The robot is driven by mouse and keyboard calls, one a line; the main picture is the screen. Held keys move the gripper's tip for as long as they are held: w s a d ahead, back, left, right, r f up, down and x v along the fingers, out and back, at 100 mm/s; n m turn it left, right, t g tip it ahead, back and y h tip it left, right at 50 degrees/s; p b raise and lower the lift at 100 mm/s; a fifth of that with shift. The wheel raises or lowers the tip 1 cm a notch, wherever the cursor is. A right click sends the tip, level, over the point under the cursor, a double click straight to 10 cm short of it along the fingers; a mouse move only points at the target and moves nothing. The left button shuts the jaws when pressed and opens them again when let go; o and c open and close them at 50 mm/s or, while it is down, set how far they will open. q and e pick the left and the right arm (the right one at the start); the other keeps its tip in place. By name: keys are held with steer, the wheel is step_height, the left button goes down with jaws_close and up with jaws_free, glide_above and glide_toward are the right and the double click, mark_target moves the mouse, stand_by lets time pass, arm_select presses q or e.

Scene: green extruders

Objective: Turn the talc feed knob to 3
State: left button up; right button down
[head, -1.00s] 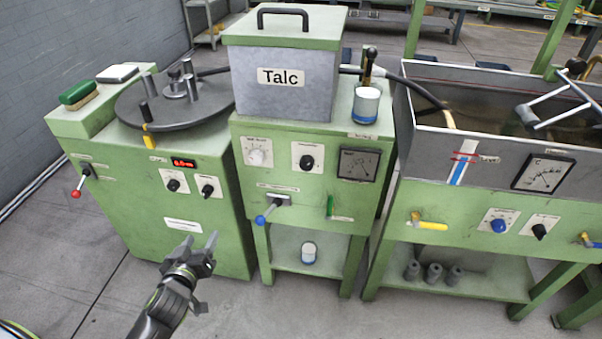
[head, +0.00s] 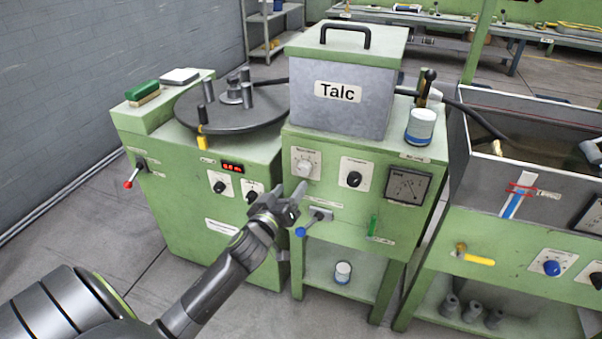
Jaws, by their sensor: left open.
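The talc hopper (head: 340,105), a grey metal box labelled "Talc" with a green lid, sits on a green cabinet (head: 335,228). Its front panel carries a pale knob (head: 305,168) on a white dial plate at left and a black knob (head: 354,179) on a white plate beside it. Their labels and scale numbers are too small to read, so I cannot tell which is the feed knob or its setting. My left gripper (head: 291,190) is open and empty, just below the pale knob in the picture, apparently apart from it. My right gripper is not in view.
A blue-tipped lever (head: 309,224) is close to the gripper's right. At left stands a green machine with a round dark turntable (head: 238,107). A water trough (head: 530,165) stands at right.

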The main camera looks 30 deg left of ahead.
mark_target(302, 172)
arm_select(q)
steer(key=w, duration=0.4)
steer(key=w+a, duration=0.1)
steer(key=w, duration=0.1)
steer(key=shift+w+a, duration=0.15)
steer(key=shift+w, duration=0.55)
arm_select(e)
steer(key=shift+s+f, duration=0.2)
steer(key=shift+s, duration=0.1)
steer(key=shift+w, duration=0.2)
arm_select(q)
steer(key=shift+c, duration=0.8)
steer(key=c, duration=0.8)
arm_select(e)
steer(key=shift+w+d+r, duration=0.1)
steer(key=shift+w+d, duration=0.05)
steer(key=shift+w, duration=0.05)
